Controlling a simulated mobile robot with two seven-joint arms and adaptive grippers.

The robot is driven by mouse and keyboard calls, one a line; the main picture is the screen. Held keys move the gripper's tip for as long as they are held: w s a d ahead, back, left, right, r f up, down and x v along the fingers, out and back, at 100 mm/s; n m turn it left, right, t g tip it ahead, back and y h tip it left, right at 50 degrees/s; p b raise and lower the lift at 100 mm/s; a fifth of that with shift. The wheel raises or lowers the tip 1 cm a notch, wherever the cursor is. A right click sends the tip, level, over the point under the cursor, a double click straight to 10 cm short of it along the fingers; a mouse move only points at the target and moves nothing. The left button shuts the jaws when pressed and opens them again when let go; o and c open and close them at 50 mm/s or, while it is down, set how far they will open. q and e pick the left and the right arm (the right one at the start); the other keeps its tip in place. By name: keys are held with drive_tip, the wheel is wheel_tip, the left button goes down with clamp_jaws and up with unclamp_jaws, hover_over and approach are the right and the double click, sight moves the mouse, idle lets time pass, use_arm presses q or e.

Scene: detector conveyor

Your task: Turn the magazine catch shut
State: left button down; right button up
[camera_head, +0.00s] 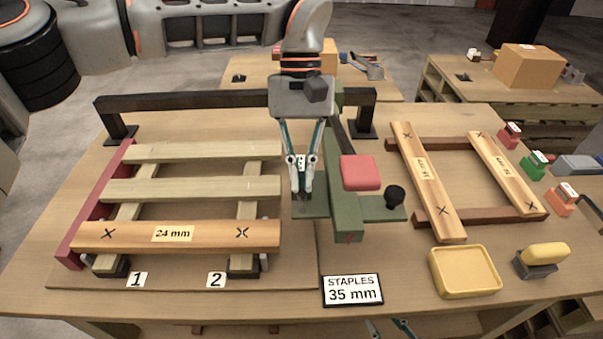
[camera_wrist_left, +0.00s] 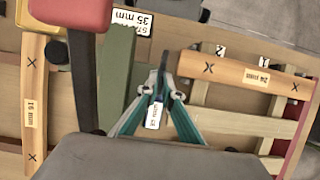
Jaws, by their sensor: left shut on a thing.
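The green stapling tool (camera_head: 341,180) stands mid-table with a red pad (camera_head: 360,172) and a black knob (camera_head: 394,197). Its green body also shows in the left wrist view (camera_wrist_left: 117,75). My left gripper (camera_head: 302,196) points down at the tool's left side, its fingers shut on a small piece (camera_wrist_left: 153,115) with a white label. A dark narrow part (camera_wrist_left: 165,62) shows just beyond the fingertips. I cannot tell which of these is the magazine catch, nor how it is turned. My right gripper (camera_head: 389,328) shows only in part at the bottom edge; its opening is unclear.
A slatted wooden pallet (camera_head: 190,189) lies close left of the gripper. A sign (camera_head: 352,290) reads "STAPLES 35 mm". A yellow tray (camera_head: 465,271), a yellow-handled block (camera_head: 542,258) and a wooden frame (camera_head: 427,181) are to the right. A black bar (camera_head: 225,100) spans behind.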

use_arm(q)
drive_tip(key=c, duration=2.2)
unclamp_jaws()
drive_tip(key=shift+f, duration=0.2)
drive_tip(key=shift+c, duration=0.2)
drive_tip(key=shift+r, duration=0.1)
drive_tip(key=shift+v, duration=3.7)
